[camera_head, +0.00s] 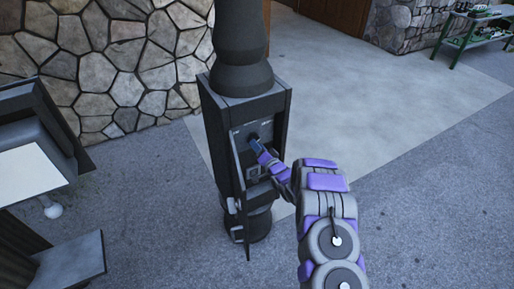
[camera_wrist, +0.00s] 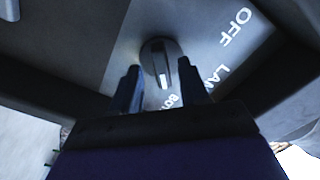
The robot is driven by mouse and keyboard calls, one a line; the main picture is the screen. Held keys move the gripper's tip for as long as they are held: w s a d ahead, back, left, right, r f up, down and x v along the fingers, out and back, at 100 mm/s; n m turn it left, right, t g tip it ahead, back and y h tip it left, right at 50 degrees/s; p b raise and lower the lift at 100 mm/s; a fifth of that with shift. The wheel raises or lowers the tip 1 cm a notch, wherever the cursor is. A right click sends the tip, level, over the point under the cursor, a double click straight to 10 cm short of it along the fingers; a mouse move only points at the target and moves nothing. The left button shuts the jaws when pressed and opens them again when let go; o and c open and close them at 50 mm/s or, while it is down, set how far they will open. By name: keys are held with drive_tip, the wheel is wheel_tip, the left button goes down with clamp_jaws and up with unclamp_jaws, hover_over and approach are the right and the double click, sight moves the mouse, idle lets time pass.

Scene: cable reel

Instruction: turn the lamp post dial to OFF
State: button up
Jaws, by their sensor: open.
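The dark lamp post (camera_head: 240,50) stands in the middle of the head view, with a box-shaped control panel at its base. In the wrist view the round grey dial (camera_wrist: 153,52) has a raised grip bar with a white mark. The mark is on the side nearest the partly hidden "BO" label (camera_wrist: 175,100). "LA" is to the right, and the "OFF" label (camera_wrist: 235,27) is at the upper right. My gripper (camera_wrist: 161,85) is open, its fingertips on either side of the dial's near end. Contact cannot be told. In the head view my gripper (camera_head: 256,146) reaches into the panel.
A dark bench-like structure (camera_head: 60,190) is at the left. A stone wall (camera_head: 110,65) is behind. A green-legged table (camera_head: 470,40) is far right. Paving between is clear.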

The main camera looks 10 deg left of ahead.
drive_tip(key=shift+w+a+r, duration=0.1)
drive_tip(key=shift+w+a, duration=0.15)
drive_tip(key=shift+w, duration=0.3)
clamp_jaws()
